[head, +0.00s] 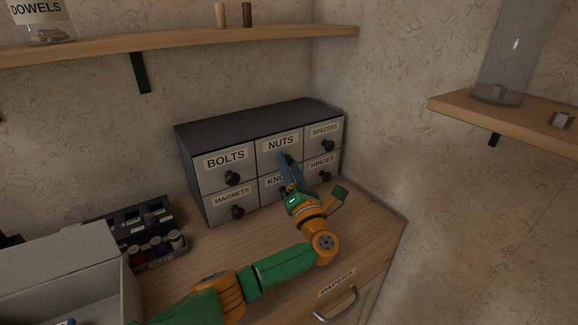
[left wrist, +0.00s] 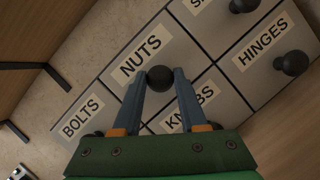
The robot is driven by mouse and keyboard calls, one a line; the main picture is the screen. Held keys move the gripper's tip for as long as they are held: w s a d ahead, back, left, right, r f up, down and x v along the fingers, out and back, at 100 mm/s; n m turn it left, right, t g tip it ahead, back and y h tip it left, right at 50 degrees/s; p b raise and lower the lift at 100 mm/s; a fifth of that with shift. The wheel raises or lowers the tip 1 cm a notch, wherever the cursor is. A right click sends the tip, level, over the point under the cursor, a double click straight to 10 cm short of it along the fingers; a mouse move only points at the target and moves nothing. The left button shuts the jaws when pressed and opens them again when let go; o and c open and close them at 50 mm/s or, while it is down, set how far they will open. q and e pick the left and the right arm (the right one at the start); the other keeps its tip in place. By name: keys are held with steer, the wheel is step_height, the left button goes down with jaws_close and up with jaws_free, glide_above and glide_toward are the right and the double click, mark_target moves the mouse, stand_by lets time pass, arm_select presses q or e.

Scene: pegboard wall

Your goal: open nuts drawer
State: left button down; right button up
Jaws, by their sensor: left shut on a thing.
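The nuts drawer (head: 271,142) is the top middle drawer of a dark grey cabinet (head: 258,113). Its front looks flush with its neighbours. The drawer front and NUTS label also show in the left wrist view (left wrist: 140,58). My left gripper (head: 288,163) reaches the nuts drawer's round black knob (left wrist: 159,78). Its two blue fingers (left wrist: 159,86) are shut on the knob, one on each side. In the head view the fingers partly hide the knob and the KNOBS label below. My right gripper is not in view.
Bolts (head: 226,166), spacers (head: 324,133), magnets (head: 232,201) and hinges (head: 322,164) drawers surround it, with black knobs. A rack of small jars (head: 146,235) and a grey box (head: 62,268) stand left. The wooden counter (head: 362,222) is clear at right. Shelves hang above.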

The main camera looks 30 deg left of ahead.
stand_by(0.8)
arm_select(q)
steer(key=shift+d+f, duration=0.15)
steer(key=shift+d, duration=0.25)
steer(key=b+v, duration=0.1)
steer(key=v, duration=0.2)
steer(key=shift+d+b, duration=0.2)
steer(key=shift+b, duration=0.2)
steer(key=s+d+r, duration=0.1)
steer(key=s+d, duration=0.1)
steer(key=d, duration=0.4)
steer(key=shift+s+d, duration=0.3)
steer(key=shift+c, duration=2.2)
jaws_free()
